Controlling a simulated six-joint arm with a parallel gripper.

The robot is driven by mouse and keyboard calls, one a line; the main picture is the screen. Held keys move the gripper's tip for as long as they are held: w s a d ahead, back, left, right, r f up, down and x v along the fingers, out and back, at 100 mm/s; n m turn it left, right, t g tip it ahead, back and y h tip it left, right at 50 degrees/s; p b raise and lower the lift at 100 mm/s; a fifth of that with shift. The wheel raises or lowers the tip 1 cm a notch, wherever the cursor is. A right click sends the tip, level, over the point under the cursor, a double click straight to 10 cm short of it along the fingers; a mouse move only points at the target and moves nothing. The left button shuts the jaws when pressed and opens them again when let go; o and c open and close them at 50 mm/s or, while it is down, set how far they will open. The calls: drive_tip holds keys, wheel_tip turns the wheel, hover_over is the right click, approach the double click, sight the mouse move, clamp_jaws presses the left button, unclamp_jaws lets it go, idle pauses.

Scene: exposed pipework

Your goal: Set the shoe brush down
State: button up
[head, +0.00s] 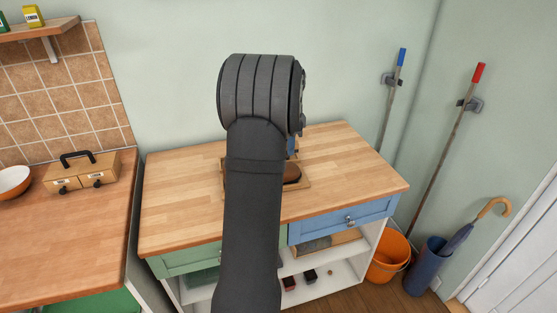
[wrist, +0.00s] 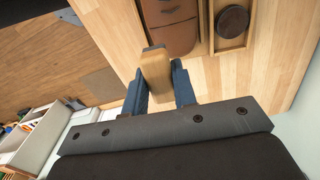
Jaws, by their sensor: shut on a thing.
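My gripper (wrist: 157,82) shows in the wrist view with its two blue fingers shut on the shoe brush (wrist: 156,66), a pale wooden block. One part of the tray holds brown things (wrist: 171,32), and another holds a round dark tin (wrist: 233,20). In the head view my arm covers the brush and much of the tray (head: 304,185); a brown thing (head: 293,173) shows in it.
The wooden worktop (head: 180,200) is bare left and right of the tray. A blue drawer (head: 345,219) and open shelves lie below its front edge. A second counter (head: 70,230) at left carries a wooden box (head: 85,174) and a bowl (head: 14,181). Mops, an orange bucket (head: 388,257) and umbrella stand at right.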

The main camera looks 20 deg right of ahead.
drive_tip(key=shift+n, duration=0.5)
drive_tip(key=w+a+f, duration=0.2)
drive_tip(key=w+a, duration=0.3)
drive_tip(key=w+a+f, duration=0.3)
drive_tip(key=w+a, duration=0.2)
drive_tip(key=w+a+f, duration=0.3)
drive_tip(key=w+a, duration=0.2)
drive_tip(key=a, duration=0.1)
drive_tip(key=shift+f, duration=0.2)
drive_tip(key=shift+a+f, duration=0.2)
drive_tip(key=shift+f, duration=1.9)
drive_tip(key=shift+f, duration=0.15)
drive_tip(key=o, duration=0.7)
drive_tip(key=shift+c, duration=0.2)
